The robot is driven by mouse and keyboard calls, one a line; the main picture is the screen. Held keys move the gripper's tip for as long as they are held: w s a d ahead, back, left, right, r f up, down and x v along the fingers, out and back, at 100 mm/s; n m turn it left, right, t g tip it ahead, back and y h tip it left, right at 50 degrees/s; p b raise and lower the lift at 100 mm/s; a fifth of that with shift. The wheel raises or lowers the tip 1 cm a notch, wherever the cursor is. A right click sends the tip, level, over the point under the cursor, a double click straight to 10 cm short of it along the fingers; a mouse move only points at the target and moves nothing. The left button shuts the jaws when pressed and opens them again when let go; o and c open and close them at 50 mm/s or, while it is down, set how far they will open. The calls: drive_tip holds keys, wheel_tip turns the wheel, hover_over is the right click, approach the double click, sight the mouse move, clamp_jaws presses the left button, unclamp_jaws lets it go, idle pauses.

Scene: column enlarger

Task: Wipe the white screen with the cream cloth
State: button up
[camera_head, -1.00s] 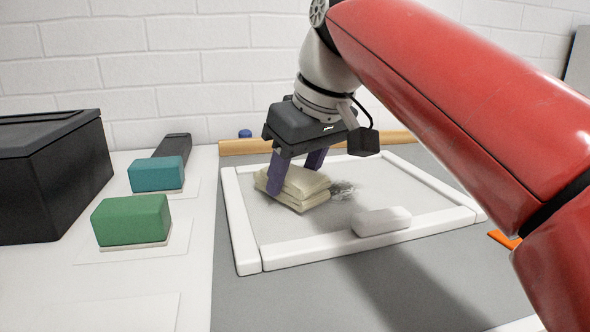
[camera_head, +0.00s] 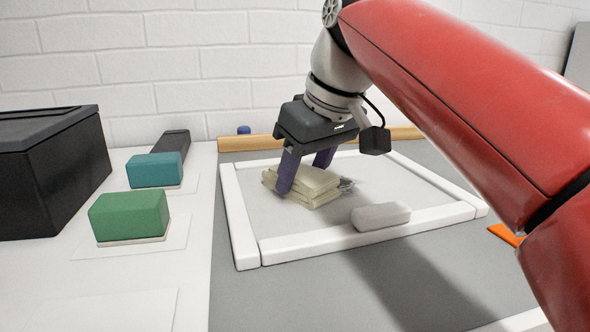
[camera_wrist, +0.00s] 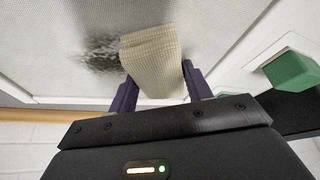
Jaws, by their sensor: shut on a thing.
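The cream cloth (camera_head: 312,184) is a folded pad resting on the white screen (camera_head: 380,178), inside its white frame. My gripper (camera_head: 306,178) is shut on the cloth, one purple finger on each side of it. In the wrist view the cloth (camera_wrist: 152,58) sticks out from between the two fingers (camera_wrist: 158,92). A dark grey smudge (camera_wrist: 103,50) lies on the screen beside the cloth. In the head view only a small part of the smudge (camera_head: 347,185) shows at the cloth's right edge; the rest is hidden behind the cloth.
A pale grey-white rounded block (camera_head: 380,216) sits at the frame's front bar. Green (camera_head: 130,214) and teal (camera_head: 154,170) blocks and a black box (camera_head: 50,170) stand at the left. A wooden bar (camera_head: 245,143) runs behind the frame. An orange piece (camera_head: 506,235) lies at right.

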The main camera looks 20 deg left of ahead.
drive_tip(key=shift+w+d, duration=0.55)
drive_tip(key=shift+d, duration=0.25)
drive_tip(key=shift+w+d, duration=0.55)
drive_tip(key=shift+d, duration=0.2)
drive_tip(key=shift+w+d+p, duration=0.2)
drive_tip(key=shift+w+d, duration=0.55)
drive_tip(key=shift+d, duration=0.3)
drive_tip(key=shift+w+d+p, duration=0.2)
drive_tip(key=shift+w+d, duration=0.55)
drive_tip(key=shift+d, duration=0.3)
drive_tip(key=shift+w+d+p, duration=0.3)
drive_tip(key=shift+w+d, duration=0.5)
drive_tip(key=shift+d, duration=0.25)
drive_tip(key=shift+w+d+p, duration=0.3)
drive_tip(key=shift+w+d, duration=0.45)
drive_tip(key=shift+d, duration=0.3)
drive_tip(key=shift+s+a, duration=0.8)
drive_tip(key=shift+a, duration=0.3)
drive_tip(key=shift+s+a, duration=0.75)
drive_tip(key=shift+a, duration=0.35)
